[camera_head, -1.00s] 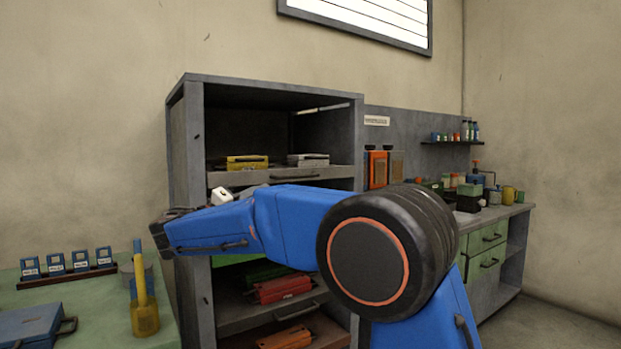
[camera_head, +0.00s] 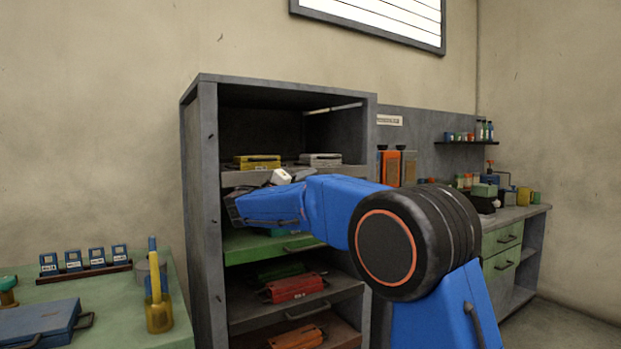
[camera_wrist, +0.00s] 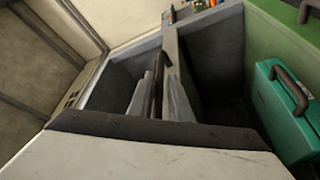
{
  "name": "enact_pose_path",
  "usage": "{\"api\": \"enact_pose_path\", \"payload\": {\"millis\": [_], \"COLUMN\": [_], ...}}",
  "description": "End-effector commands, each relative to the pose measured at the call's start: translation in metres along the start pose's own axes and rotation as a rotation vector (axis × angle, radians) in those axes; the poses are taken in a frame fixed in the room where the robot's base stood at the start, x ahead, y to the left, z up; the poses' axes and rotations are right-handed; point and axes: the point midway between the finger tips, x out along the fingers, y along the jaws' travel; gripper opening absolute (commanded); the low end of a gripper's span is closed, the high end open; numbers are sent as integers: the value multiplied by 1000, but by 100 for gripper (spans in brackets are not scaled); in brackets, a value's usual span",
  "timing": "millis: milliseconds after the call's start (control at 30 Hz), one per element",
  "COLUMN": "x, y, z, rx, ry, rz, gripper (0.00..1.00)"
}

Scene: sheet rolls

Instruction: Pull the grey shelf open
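The grey shelf (camera_head: 236,180) is the upper pull-out level in the grey cabinet, with a yellow case (camera_head: 257,161) and a pale grey case (camera_head: 320,159) on it. My arm hides part of its front and its handle in the head view. My gripper (camera_head: 233,209) is at the cabinet front, near the left end of this shelf. In the wrist view, my gripper (camera_wrist: 160,82) has its two fingers apart, with a dark bar like a handle between them, beside a grey shelf edge (camera_wrist: 171,48). I cannot tell whether they touch the bar.
Below is a green shelf (camera_head: 240,247), then lower shelves with a red case (camera_head: 296,287) and an orange case (camera_head: 297,337). A green bench (camera_head: 105,315) stands at the left with small items. A counter (camera_head: 512,213) stands at the right.

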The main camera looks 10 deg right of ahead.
Motion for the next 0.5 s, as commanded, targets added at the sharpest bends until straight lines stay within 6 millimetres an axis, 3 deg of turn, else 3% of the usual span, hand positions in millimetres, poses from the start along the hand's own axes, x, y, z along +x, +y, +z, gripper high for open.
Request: {"api": "enact_pose_path", "payload": {"millis": [200, 500], "x": [16, 17], "y": [0, 0], "z": [0, 0], "rx": [0, 0], "ry": [0, 0], "rz": [0, 0], "gripper": [18, 18]}}
